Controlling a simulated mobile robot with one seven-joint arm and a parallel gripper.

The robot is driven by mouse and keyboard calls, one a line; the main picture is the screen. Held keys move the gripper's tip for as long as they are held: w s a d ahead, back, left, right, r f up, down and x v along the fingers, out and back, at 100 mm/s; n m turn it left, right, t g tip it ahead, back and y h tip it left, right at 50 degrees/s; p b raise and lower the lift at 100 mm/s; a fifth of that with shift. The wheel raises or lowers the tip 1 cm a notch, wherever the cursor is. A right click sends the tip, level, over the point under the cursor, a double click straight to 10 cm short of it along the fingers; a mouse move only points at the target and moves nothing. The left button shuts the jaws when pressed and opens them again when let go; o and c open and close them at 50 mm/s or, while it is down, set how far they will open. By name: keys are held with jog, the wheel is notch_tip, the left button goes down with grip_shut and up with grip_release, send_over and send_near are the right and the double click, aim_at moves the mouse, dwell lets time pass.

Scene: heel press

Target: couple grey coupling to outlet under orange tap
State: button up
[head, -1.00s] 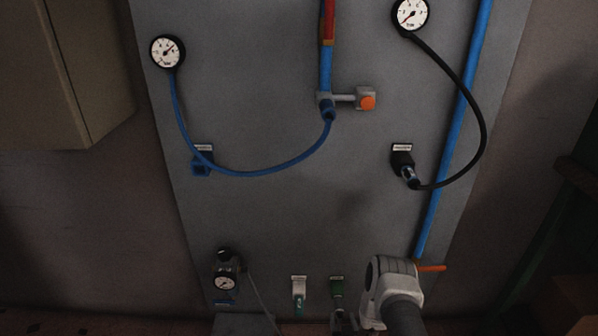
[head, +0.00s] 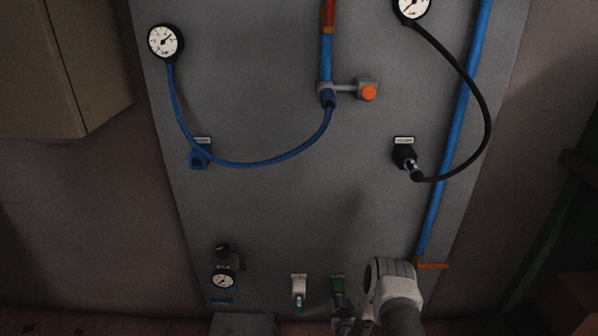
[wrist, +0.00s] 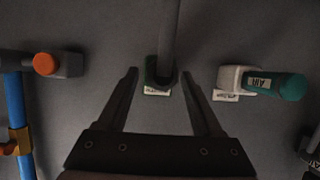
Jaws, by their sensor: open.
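In the wrist view a dark green holder (wrist: 152,76) with a white label sits on the panel. A grey, rod-like part (wrist: 168,42), apparently the grey coupling with its hose, stands in it. My gripper (wrist: 160,73) is open, one finger on each side of this part, with gaps visible. The orange tap (wrist: 8,149) is on the blue pipe at the left. The pipe ends at a grey outlet block with an orange button (wrist: 45,64). In the head view the tap handle (head: 432,266) shows at lower right; my arm hides the outlet.
A white holder with a teal coupling (wrist: 275,85) is beside the green one; it also shows in the head view (head: 299,290). A regulator with a gauge (head: 223,280) is at lower left. Blue (head: 262,165) and black (head: 487,115) hoses hang above. The middle panel is clear.

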jog(key=shift+w+f, duration=0.25)
jog(key=shift+w, duration=0.3)
dwell(0.7)
grip_shut()
dwell(1.3)
jog(key=shift+s+p, duration=1.4)
jog(key=shift+s, duration=1.6)
jog(key=shift+s, duration=0.1)
jog(key=s+d+b, duration=0.2)
jog(key=s+d, duration=0.1)
jog(key=d, duration=2.3)
jog(key=shift+b, duration=0.4)
